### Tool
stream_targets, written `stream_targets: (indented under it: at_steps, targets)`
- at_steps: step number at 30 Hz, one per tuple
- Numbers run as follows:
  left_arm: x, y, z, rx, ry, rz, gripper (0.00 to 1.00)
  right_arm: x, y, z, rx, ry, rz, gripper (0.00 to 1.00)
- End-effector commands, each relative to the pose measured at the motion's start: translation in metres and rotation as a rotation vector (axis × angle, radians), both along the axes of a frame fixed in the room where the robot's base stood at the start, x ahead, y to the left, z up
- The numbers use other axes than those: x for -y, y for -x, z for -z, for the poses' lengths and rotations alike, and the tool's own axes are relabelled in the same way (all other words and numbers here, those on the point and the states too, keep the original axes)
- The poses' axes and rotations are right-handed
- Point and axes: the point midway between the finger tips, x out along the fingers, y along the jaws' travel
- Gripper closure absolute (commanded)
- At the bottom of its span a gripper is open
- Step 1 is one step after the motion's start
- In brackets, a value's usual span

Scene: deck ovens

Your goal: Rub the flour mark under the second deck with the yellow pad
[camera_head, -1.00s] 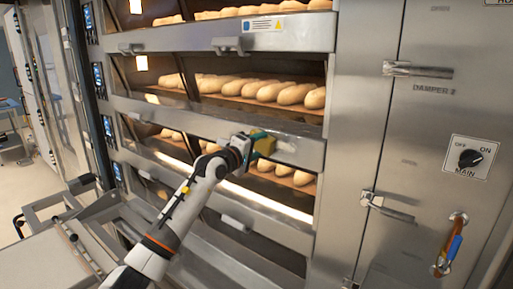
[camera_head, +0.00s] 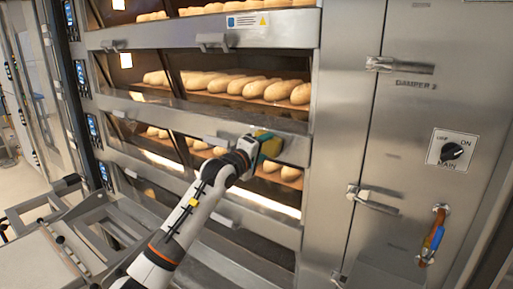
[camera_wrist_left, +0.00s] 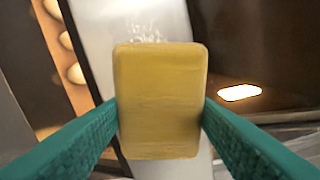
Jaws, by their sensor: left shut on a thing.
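My left gripper (camera_head: 262,148) is at the steel rail (camera_head: 220,120) below the second deck of loaves. It is shut on the yellow pad (camera_head: 271,145). In the left wrist view the pad (camera_wrist_left: 160,102) sits between two teal fingers and covers part of the rail (camera_wrist_left: 105,30). A white speckled flour mark (camera_wrist_left: 148,33) shows on the rail just past the pad's upper edge. I cannot tell whether the pad touches the rail. In the head view I cannot make out the mark clearly. My right gripper is not in view.
Loaves (camera_head: 240,85) lie behind glass in the decks above and below the rail. A steel cabinet with a main switch (camera_head: 451,150) and a red-and-blue handle (camera_head: 432,236) stands at the right. A metal frame trolley (camera_head: 60,225) is at the lower left.

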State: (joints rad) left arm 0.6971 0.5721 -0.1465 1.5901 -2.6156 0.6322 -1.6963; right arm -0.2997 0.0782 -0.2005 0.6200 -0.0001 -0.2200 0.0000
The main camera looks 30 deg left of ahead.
Motion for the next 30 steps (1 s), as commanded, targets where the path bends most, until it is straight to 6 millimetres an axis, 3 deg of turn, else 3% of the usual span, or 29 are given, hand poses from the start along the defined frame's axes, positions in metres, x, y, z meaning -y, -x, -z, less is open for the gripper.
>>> stream_targets:
  at_steps: [8,18,30]
  targets:
    - [0.012,0.0,0.0,0.0,0.001,0.002,0.68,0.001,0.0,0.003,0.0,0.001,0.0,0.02]
    - [0.04,0.003,0.001,0.0,0.001,0.002,0.68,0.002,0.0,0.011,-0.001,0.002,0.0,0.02]
    - [0.04,0.004,0.001,0.001,-0.001,-0.001,0.68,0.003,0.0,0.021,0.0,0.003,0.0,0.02]
